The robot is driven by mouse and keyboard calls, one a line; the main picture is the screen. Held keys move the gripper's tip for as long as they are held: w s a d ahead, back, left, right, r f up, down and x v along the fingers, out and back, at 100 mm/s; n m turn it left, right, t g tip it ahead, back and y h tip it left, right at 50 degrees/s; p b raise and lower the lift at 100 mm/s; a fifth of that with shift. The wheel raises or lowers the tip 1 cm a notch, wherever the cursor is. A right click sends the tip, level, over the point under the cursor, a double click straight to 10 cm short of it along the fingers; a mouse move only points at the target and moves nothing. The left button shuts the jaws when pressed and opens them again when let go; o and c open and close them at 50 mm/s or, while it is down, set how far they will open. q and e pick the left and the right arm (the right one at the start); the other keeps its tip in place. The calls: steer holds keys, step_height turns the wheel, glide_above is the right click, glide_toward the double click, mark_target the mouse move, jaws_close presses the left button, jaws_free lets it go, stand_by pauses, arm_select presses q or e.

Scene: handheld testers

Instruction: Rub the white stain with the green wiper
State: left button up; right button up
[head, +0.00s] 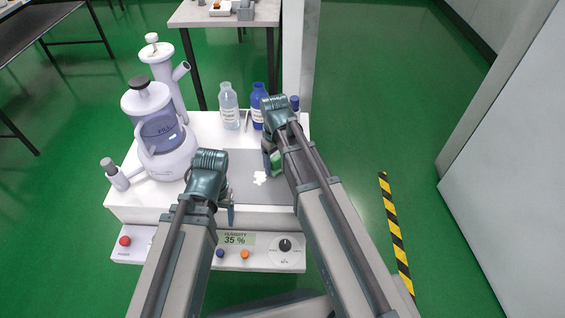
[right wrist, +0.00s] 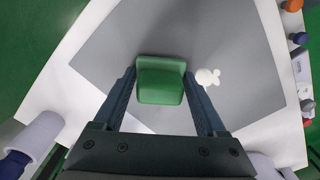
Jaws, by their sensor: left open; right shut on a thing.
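The green wiper (head: 277,162) is in my right gripper (head: 270,158), over the right part of the grey mat (head: 240,160). In the right wrist view the wiper (right wrist: 160,82) sits between the two fingers of my right gripper (right wrist: 160,95), which is shut on it. The white stain (head: 260,178) lies on the mat, just left of and nearer than the wiper in the head view. In the right wrist view the stain (right wrist: 208,77) is right beside the wiper, apart from it. My left gripper (head: 229,208) is open near the table's front edge; its fingers are partly hidden.
A large white apparatus (head: 163,140) with a blue window stands at the left of the white table (head: 205,125). A clear bottle (head: 229,106) and a blue bottle (head: 258,106) stand at the back. A control panel (head: 260,252) runs along the front.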

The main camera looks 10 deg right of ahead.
mark_target(241, 174)
steer(key=shift+w+a, duration=0.1)
steer(key=shift+a, duration=0.25)
steer(key=shift+a, duration=0.1)
steer(key=shift+w+a+f, duration=0.1)
steer(key=shift+w+a, duration=0.15)
steer(key=shift+a, duration=0.55)
steer(key=shift+w+a+f, duration=0.1)
steer(key=shift+w+a, duration=0.1)
steer(key=shift+a, duration=0.55)
steer(key=shift+w+a+r, duration=0.1)
steer(key=shift+w+a, duration=0.15)
steer(key=shift+a, duration=0.6)
steer(key=shift+w+a+r, duration=0.1)
steer(key=shift+w+a, duration=0.15)
steer(key=shift+a, duration=0.6)
steer(key=shift+w+a+f, duration=0.1)
steer(key=shift+w+a, duration=0.15)
steer(key=shift+a, duration=0.6)
steer(key=shift+w+a+f, duration=0.1)
steer(key=shift+w+a, duration=0.1)
steer(key=shift+a, duration=0.6)
steer(key=shift+s+a+r, duration=0.1)
steer(key=shift+s+a, duration=0.1)
steer(key=shift+s, duration=0.35)
steer(key=shift+s+a, duration=0.2)
steer(key=shift+s, duration=0.35)
